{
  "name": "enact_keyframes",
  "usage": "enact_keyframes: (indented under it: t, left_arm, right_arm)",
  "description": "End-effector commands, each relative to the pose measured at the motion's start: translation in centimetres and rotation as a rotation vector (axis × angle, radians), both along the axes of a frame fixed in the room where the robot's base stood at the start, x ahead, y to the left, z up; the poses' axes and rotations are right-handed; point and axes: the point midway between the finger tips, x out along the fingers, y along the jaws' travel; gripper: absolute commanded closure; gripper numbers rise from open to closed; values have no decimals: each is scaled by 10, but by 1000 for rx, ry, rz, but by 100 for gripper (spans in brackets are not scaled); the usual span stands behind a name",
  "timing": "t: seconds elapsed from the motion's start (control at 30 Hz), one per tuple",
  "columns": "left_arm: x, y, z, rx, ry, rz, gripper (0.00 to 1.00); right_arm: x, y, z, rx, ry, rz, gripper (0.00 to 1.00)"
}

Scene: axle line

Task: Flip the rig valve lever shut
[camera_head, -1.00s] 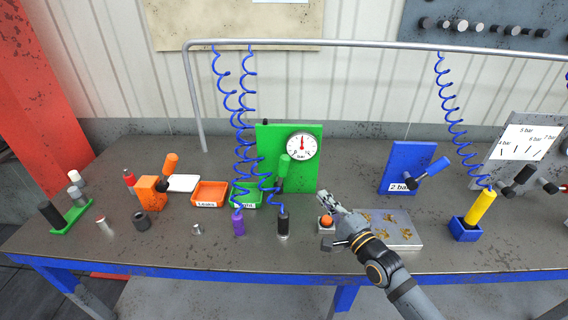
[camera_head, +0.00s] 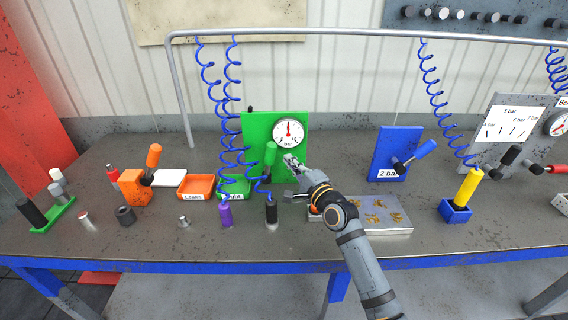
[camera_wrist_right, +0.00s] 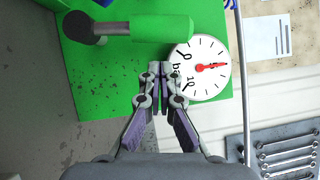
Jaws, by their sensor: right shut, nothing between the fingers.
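The green panel (camera_head: 258,122) stands upright on the bench with a white round gauge (camera_head: 288,132) and a green-handled lever (camera_head: 270,153). In the head view the lever handle points up. In the right wrist view the green lever handle (camera_wrist_right: 160,28) runs sideways from a dark pivot (camera_wrist_right: 80,27), and the gauge (camera_wrist_right: 212,68) is beside the fingertips. My right gripper (camera_head: 289,161) is shut and empty, just right of the lever and below the gauge. In the wrist view its fingertips (camera_wrist_right: 160,70) lie a little apart from the handle. My left gripper is not in view.
An orange block with an orange lever (camera_head: 152,158) stands at left, a blue panel with a blue lever (camera_head: 425,149) at right. Coiled blue hoses (camera_head: 222,110) hang left of the green lever. A grey plate (camera_head: 390,228) lies by my right arm. Purple and black cylinders stand in front.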

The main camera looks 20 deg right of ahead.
Motion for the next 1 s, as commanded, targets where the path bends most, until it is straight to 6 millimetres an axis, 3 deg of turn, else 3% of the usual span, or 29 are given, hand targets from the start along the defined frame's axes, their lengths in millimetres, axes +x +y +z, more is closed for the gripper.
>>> enact_keyframes:
  t: [0.2,0.6,1.0]
  left_arm:
    - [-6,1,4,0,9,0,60]
    - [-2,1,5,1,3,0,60]
    - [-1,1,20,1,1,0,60]
  right_arm:
    - [10,17,5,1,0,0,100]
    - [11,19,5,-3,0,-1,100]
    - [12,25,10,-63,18,0,100]
